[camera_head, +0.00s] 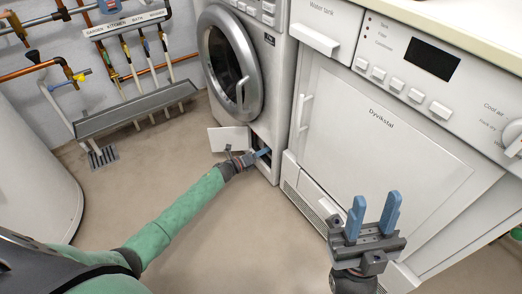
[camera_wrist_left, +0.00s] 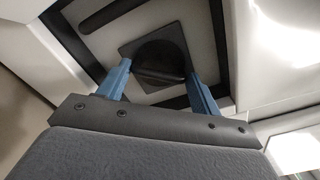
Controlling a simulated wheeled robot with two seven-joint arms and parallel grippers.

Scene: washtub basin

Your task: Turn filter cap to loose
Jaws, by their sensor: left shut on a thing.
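The filter cap (camera_wrist_left: 160,58) is a dark round cap with a raised bar across it, on a dark square plate inside the opening at the washer's lower front. My left gripper (camera_wrist_left: 158,82) has its blue fingers on either side of the cap's bar and is shut on it. In the head view my left gripper (camera_head: 262,154) reaches into the opening, and the cap is hidden there. My right gripper (camera_head: 372,214) is open and empty, its fingers pointing up, in front of the dryer.
The white flap (camera_head: 229,138) of the filter opening stands open left of my left gripper. The washer (camera_head: 275,100) and the dryer (camera_head: 375,130) stand side by side. A grey trough (camera_head: 135,111) runs along the wall under pipes. The floor at centre is clear.

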